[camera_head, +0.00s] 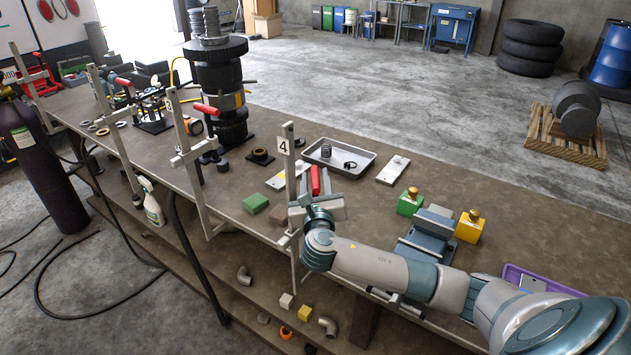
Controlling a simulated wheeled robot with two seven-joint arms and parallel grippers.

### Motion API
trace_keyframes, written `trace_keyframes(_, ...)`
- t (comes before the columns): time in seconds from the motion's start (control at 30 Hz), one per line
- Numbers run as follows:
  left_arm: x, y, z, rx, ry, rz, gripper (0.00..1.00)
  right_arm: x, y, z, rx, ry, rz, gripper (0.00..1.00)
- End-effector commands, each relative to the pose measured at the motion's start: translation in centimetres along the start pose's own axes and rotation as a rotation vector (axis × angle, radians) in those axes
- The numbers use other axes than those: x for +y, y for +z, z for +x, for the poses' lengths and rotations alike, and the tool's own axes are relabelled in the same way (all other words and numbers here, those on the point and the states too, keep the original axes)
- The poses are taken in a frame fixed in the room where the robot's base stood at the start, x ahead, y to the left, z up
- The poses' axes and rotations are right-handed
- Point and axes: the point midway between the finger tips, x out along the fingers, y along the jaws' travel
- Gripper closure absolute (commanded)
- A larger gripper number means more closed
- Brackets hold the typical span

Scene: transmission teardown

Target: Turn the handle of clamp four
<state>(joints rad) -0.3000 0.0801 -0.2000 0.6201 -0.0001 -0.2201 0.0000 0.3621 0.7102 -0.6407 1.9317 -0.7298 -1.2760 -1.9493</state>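Clamp four (290,172) is an upright pale metal bar at the bench's front edge, with a white "4" label (284,145) near its top. Its red handle (315,180) stands roughly upright just right of the bar. My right arm reaches in from the lower right. My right gripper (319,198) is at the lower end of the red handle, and its grey body hides the clamp's middle. The fingers are too small and covered to tell whether they are closed on the handle. My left gripper is not in view.
A metal tray (338,158) lies behind the clamp. Green (255,203) and brown (282,214) blocks lie left of it. A tall dark transmission stack (220,90) stands farther left, beside another clamp (187,160).

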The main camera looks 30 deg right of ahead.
Motion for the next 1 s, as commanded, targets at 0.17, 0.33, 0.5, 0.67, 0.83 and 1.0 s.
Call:
trace_keyframes(0.17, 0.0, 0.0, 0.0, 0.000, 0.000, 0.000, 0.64, 0.1, -0.1, -0.1, 0.002, 0.001, 0.000, 0.64)
trace_keyframes(0.33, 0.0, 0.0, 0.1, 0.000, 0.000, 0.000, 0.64, 0.1, -0.2, -0.1, 0.003, 0.002, 0.000, 0.64)
trace_keyframes(0.5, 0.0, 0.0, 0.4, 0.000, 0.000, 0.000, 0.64, 0.1, -0.3, -0.8, 0.004, 0.002, -0.001, 0.64)
trace_keyframes(0.67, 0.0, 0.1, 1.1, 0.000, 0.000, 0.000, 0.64, 0.2, -0.5, -2.5, 0.004, 0.004, 0.001, 0.64)
trace_keyframes(0.83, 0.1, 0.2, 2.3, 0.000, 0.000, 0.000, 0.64, 0.2, -0.6, -5.3, 0.003, 0.005, 0.001, 0.64)
trace_keyframes(1.0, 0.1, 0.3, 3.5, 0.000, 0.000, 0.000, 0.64, 0.2, -0.6, -8.8, 0.004, 0.006, 0.003, 0.64)
